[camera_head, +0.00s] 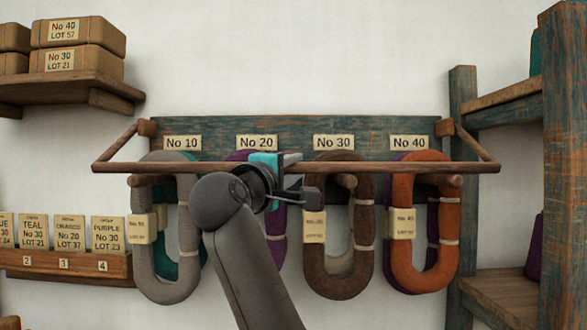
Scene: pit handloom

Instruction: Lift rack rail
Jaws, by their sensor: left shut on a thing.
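The rack rail (400,168) is a brown wooden bar running level across the front of the wall rack, with side arms at both ends going back to the blue-green backboard (300,125). My left gripper (287,170) is shut on the rail near its middle, below the No 20 label. The gripper and wrist hide that part of the rail and much of the hank behind. Grey (150,260), brown (325,270) and orange (405,262) yarn hanks hang on pegs behind the rail. My right gripper is not in view.
A shelf with labelled boxes (80,40) is at upper left. A ledge with upright cards (70,232) is at lower left. A worn wooden shelf frame (565,170) stands at right. The wall above the rack is clear.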

